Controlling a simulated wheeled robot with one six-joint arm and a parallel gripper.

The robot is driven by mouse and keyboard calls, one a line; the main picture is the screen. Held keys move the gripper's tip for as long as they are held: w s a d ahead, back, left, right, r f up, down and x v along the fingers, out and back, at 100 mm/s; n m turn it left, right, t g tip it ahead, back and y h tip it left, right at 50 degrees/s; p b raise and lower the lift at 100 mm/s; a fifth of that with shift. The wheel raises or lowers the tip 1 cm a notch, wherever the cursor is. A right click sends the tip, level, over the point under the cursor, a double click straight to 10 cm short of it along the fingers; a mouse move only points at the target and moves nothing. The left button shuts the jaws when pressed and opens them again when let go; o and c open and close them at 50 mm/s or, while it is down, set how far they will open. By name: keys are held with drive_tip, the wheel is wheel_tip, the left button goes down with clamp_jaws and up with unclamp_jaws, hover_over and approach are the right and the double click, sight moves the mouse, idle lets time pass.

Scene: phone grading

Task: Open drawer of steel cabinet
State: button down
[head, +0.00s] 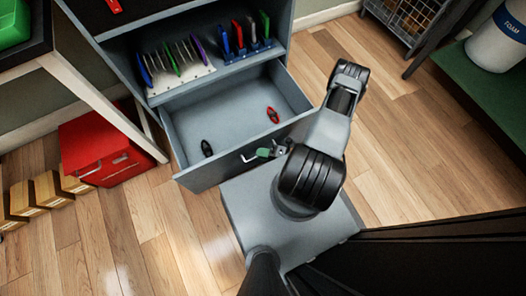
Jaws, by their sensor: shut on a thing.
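The grey steel cabinet (125,67) stands at the upper middle of the head view. Its drawer (215,175) is pulled well out, with its inside visible. A small black object (207,148) and a small red object (272,115) lie apart on the drawer floor. My gripper (263,153) is at the drawer front, shut on the drawer handle (247,158). My arm hides the right part of the drawer front, and the exact finger contact is small in the picture.
Racks of coloured tools (180,65) stand on the shelf above the drawer. A red box (105,145) and cardboard boxes (45,190) are on the floor at left. A green-topped table (475,90) is at right.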

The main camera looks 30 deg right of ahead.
drive_tip(key=c, duration=1.5)
unclamp_jaws()
drive_tip(key=p+v, duration=0.3)
drive_tip(key=v, duration=1.1)
